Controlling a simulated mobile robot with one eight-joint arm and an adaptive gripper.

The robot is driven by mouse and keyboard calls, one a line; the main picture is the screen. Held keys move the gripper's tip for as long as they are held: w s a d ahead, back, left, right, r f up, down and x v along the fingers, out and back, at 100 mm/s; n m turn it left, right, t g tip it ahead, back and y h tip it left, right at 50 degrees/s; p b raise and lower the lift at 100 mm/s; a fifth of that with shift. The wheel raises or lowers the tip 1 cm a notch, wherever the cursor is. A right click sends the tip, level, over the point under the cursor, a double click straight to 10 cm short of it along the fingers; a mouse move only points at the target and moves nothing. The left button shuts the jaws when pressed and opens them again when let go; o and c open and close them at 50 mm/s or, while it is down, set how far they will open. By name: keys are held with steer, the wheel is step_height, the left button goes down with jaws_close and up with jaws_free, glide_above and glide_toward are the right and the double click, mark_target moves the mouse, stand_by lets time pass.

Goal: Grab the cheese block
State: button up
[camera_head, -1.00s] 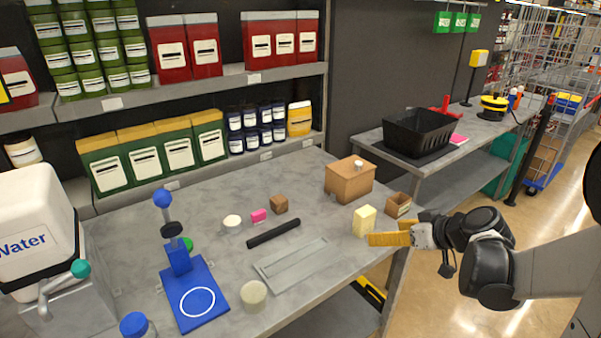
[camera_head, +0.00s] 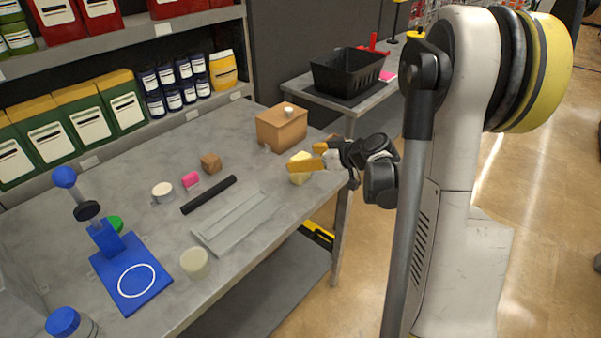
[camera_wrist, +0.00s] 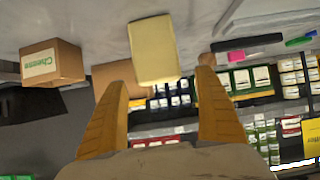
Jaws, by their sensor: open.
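The cheese block (camera_head: 299,178) is a pale yellow block standing near the front right edge of the grey table. In the wrist view it (camera_wrist: 153,45) shows at upper middle, its near end in line with the gap between the fingertips. My gripper (camera_head: 304,157) is open, its orange fingers reaching in from the right, one crossing in front of the block in the head view. In the wrist view my gripper (camera_wrist: 161,80) has one finger on each side of the block's near end, and gaps show. Contact cannot be seen.
A brown box (camera_head: 281,130) with a white knob stands behind the block. A grey tray (camera_head: 232,223), black bar (camera_head: 208,195) and small brown cube (camera_head: 211,163) lie to the left.

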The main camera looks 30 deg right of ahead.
steer(key=shift+x, duration=1.05)
steer(key=shift+s+r, duration=0.1)
steer(key=shift+c, duration=0.2)
steer(key=c, duration=1.5)
